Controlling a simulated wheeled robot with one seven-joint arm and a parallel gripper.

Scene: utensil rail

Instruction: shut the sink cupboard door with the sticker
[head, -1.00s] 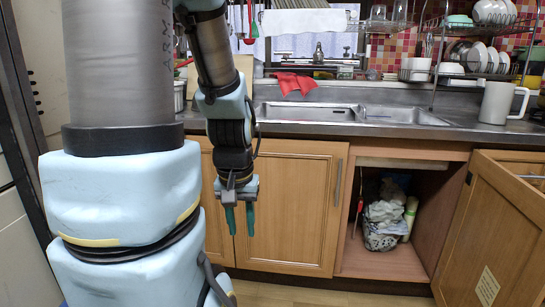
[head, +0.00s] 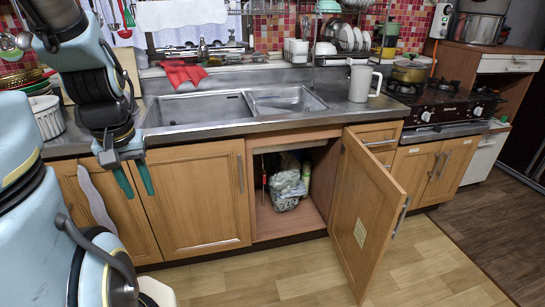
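The sink cupboard door with the sticker (head: 371,205) stands wide open in the head view, swung out to the right of the cupboard opening. Its pale sticker (head: 360,233) is low on the face turned toward the opening, and a metal handle (head: 400,218) is at its free edge. The open cupboard (head: 304,222) holds a basket with white bags. My gripper (head: 136,190) hangs at the left, in front of the shut cupboard doors, well apart from the open door. Its two green fingers are spread, with nothing between them.
The sink (head: 200,109) and counter are above the cupboards. A white jug (head: 361,83) stands on the counter above the open door. A gas stove (head: 440,105) is at the right. The wooden floor (head: 440,265) in front of and right of the door is clear.

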